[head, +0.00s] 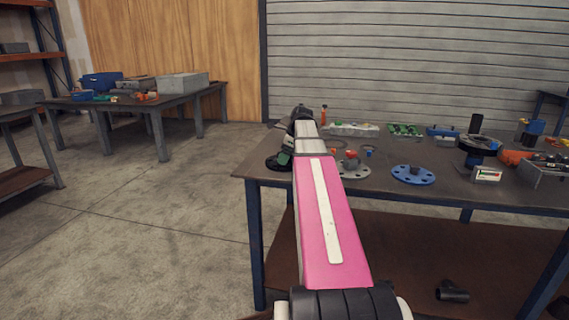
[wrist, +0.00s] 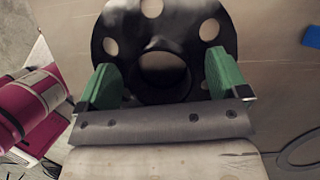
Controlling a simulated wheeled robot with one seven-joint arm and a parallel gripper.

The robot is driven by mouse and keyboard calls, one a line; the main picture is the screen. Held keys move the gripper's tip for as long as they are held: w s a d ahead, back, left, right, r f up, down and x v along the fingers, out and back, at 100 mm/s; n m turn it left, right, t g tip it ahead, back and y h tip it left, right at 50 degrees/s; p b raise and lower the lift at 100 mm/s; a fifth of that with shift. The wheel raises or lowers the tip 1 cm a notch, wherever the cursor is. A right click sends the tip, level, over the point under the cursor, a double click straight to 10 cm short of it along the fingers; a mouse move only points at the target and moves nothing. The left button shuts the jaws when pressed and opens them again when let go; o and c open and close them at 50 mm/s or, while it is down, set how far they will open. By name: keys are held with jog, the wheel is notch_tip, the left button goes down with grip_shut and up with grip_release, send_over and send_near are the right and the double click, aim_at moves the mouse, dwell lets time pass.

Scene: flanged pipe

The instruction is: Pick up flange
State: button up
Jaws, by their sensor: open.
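A black flange (wrist: 125,42) with round bolt holes and a raised centre ring lies flat on the table, filling the upper middle of the wrist view. In the head view the black flange (head: 276,163) shows at the table's left end, partly covered by my gripper. My gripper (wrist: 163,68) is open, with one green finger on each side of the centre ring. The fingers are above or at the flange; I cannot tell whether they touch it. The gripper also shows small in the head view (head: 286,155), mostly behind my arm.
On the workbench (head: 455,203) are a grey flange (head: 354,172), a blue flange (head: 413,175) and a black flange on a stand (head: 480,142). A small box (head: 487,174) stands at the front right. A dark pipe fitting (head: 452,292) lies on the lower shelf.

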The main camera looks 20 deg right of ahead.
jog(key=c, duration=1.2)
jog(key=shift+c, duration=0.7)
jog(key=shift+r, duration=0.1)
